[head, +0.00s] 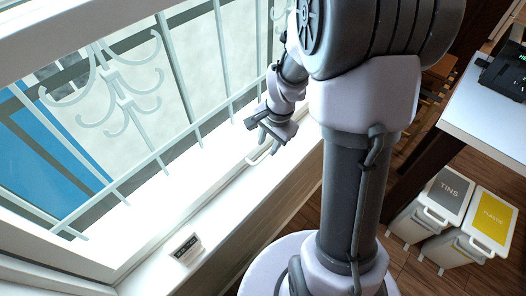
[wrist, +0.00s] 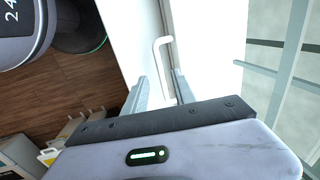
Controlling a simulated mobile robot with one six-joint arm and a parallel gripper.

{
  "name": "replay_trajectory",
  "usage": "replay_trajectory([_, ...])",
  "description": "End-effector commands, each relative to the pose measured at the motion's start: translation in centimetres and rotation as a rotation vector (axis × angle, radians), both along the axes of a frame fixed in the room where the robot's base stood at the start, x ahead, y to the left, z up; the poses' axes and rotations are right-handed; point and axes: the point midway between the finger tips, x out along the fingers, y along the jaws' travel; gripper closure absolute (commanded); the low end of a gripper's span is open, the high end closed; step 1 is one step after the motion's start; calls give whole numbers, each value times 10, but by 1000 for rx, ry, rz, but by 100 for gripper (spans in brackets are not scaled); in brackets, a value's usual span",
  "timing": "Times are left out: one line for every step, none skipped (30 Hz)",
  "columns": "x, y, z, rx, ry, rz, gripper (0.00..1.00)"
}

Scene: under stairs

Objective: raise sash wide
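The window sash shows in the head view as a white lower rail (head: 205,180) running along the sill, apparently low down. A white bar handle (head: 258,159) is on this rail, partly behind my gripper. My gripper (head: 268,140) is at the handle. In the wrist view the handle (wrist: 159,52) runs down toward the space between my two fingers (wrist: 161,88). The fingers are apart, one on each side of the handle's line. I cannot tell whether either finger touches it. The handle's near end is hidden by the gripper body.
Pale scrolled metal bars (head: 170,60) stand beyond the window. At right are a grey-lidded bin (head: 447,193), a yellow-lidded bin (head: 493,216) and a white table (head: 490,125). Wooden floor (head: 408,265) lies between.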

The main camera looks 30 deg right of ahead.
Motion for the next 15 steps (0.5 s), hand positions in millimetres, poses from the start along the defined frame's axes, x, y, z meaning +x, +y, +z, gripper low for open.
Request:
replay_trajectory([2,1,-18,0,2,1,68])
replay_trajectory([3,2,-23,0,2,1,68])
replay_trajectory([5,2,-30,-1,1,1,68])
replay_trajectory([5,2,-34,0,1,1,68])
replay_trajectory([6,3,-38,0,1,2,68])
replay_trajectory([7,3,-42,-1,1,3,68])
replay_trajectory([8,3,-44,-1,0,3,68])
replay_trajectory([8,3,-46,-1,-1,3,68])
replay_trajectory([8,3,-47,0,0,2,68])
replay_trajectory([9,4,-48,0,0,2,68])
replay_trajectory([9,4,-49,0,0,2,68])
replay_trajectory([9,4,-49,0,0,2,68])
replay_trajectory([9,4,-49,0,-1,2,68])
replay_trajectory([9,4,-49,0,-1,2,68])
replay_trajectory([9,4,-49,0,-1,2,68])
